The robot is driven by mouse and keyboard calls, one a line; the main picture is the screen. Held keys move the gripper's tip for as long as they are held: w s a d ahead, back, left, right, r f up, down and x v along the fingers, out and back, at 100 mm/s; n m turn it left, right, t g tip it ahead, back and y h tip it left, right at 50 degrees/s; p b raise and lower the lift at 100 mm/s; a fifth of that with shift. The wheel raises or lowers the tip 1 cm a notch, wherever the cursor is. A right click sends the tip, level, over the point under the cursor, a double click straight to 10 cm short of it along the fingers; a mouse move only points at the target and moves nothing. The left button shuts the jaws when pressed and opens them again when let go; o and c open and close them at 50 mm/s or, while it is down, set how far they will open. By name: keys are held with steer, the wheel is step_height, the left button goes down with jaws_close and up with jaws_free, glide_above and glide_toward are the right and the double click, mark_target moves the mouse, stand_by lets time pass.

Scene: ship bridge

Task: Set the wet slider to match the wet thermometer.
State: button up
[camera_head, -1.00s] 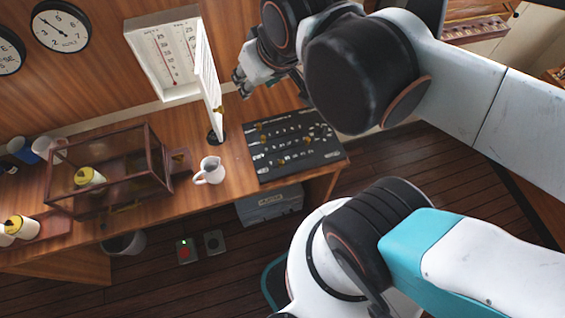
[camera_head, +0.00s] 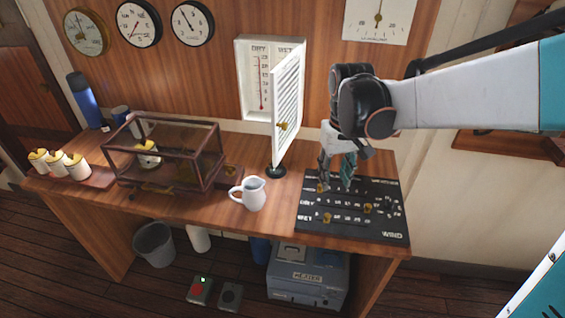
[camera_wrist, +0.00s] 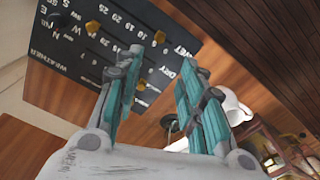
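The black slider board (camera_head: 385,232) lies on the desk's right end, with rows labelled DRY and WET. The wet slider's brass knob (camera_head: 327,218) is near the left end of the WET row; it also shows in the wrist view (camera_wrist: 160,37). A white thermometer cabinet (camera_head: 243,60) on the wall is marked DRY and WET. Its open slatted door (camera_head: 288,105) hides the wet thermometer; the dry one (camera_head: 261,90) shows. My gripper (camera_head: 335,182) is open and empty, pointing down over the board's upper left part, behind the wet knob. Contact with the board cannot be told.
Other brass knobs sit on the board, one on the DRY row (camera_head: 367,208). A white jug (camera_head: 252,194) stands left of the board, and a glass case (camera_head: 195,150) farther left. The open door stands close to my gripper's left. The board's front right is clear.

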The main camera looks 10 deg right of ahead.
mark_target(328, 215)
step_height(328, 215, down, 14)
steer(key=b, duration=0.4)
steer(key=shift+f+b, duration=0.25)
steer(key=shift+b, duration=0.1)
steer(key=shift+d, duration=0.1)
jaws_close()
